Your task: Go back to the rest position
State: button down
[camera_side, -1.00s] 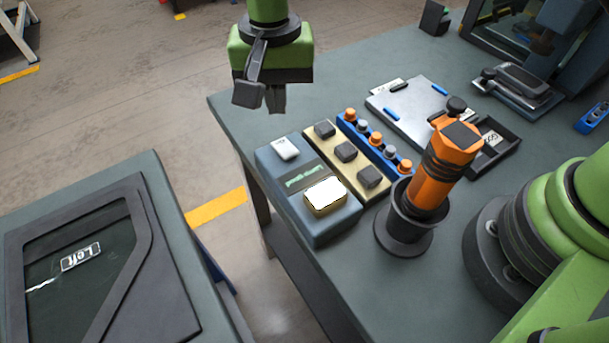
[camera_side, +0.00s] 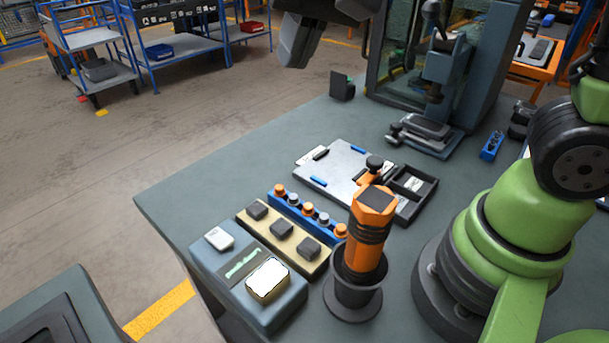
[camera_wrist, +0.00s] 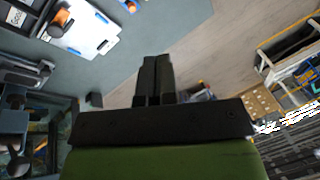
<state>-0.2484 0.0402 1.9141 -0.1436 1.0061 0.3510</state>
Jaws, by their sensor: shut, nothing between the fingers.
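In the wrist view my gripper (camera_wrist: 156,62) has its two dark fingers together, with nothing between them. It points over the table edge and bare floor, clear of any object. The grey-green table (camera_side: 240,165) lies below.
An orange tool (camera_side: 368,235) stands upright in a black holder (camera_side: 352,300). Beside it are a button box (camera_side: 237,262), a tan block (camera_side: 270,225), a blue rack (camera_side: 300,205), a white plate (camera_side: 335,165) and a black tray (camera_side: 420,183). Shelved carts (camera_side: 180,75) stand behind.

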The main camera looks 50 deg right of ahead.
jog(key=s+d+r+n+t, duration=0.1)
jog(key=s+d+t, duration=0.2)
jog(key=s, duration=1)
jog(key=d, duration=0.2)
jog(key=shift+d+r+t, duration=0.2)
jog(key=shift+d+t, duration=0.2)
